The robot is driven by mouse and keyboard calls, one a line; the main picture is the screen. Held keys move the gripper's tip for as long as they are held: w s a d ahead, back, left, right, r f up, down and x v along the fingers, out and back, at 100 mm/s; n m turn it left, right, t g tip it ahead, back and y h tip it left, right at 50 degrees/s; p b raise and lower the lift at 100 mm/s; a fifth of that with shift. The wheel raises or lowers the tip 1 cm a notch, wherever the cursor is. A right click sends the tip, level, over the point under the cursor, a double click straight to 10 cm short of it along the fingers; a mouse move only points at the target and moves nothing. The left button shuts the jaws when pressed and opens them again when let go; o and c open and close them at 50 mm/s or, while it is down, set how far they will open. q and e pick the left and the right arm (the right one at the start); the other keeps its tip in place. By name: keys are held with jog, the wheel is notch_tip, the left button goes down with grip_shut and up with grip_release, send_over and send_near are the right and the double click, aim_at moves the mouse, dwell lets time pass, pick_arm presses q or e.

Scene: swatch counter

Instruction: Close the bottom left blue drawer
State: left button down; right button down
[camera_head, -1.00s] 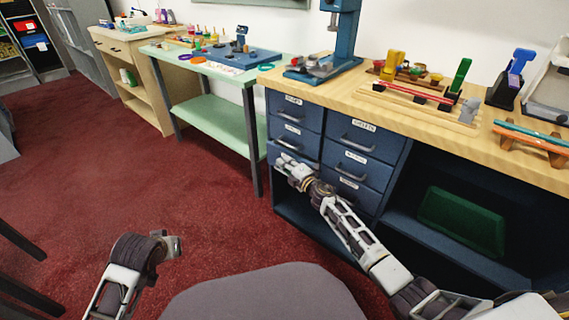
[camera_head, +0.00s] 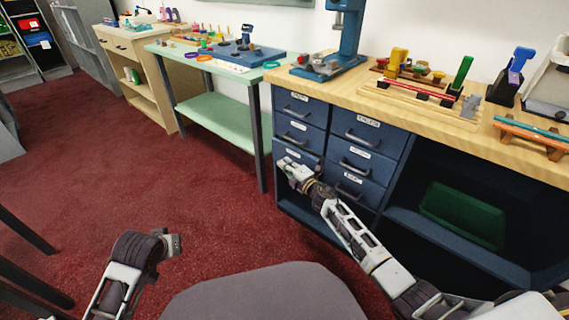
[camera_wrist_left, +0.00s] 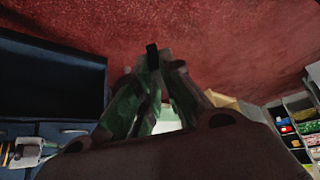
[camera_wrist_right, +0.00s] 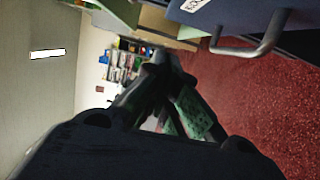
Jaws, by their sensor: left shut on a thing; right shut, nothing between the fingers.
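The blue drawer unit (camera_head: 343,207) under the wooden counter has two columns of drawers with grey handles. The bottom left blue drawer (camera_head: 311,160) is partly hidden behind my right gripper (camera_head: 284,165); I cannot tell how far it stands out. My right gripper is shut and empty, in front of that drawer's left part. In the right wrist view a blue drawer front with a grey handle (camera_wrist_right: 262,42) is at upper right, beyond the fingertips (camera_wrist_right: 158,62). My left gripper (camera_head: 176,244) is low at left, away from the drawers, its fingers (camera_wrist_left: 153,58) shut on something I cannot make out.
A green table (camera_head: 215,112) and a wooden shelf unit (camera_head: 150,98) stand to the left. Tools and a blue press (camera_head: 345,45) are on the counter (camera_head: 420,105). A green bin (camera_head: 462,214) lies in the open bay at right. Red carpet (camera_head: 110,180) is clear at left.

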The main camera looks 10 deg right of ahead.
pick_arm(q)
jog(key=shift+r+p, duration=0.65)
jog(key=shift+r, duration=0.05)
jog(key=shift+r+p, duration=0.65)
pick_arm(e)
jog(key=v, duration=0.9)
jog(key=shift+s+r, duration=0.1)
jog(key=shift+s, duration=0.05)
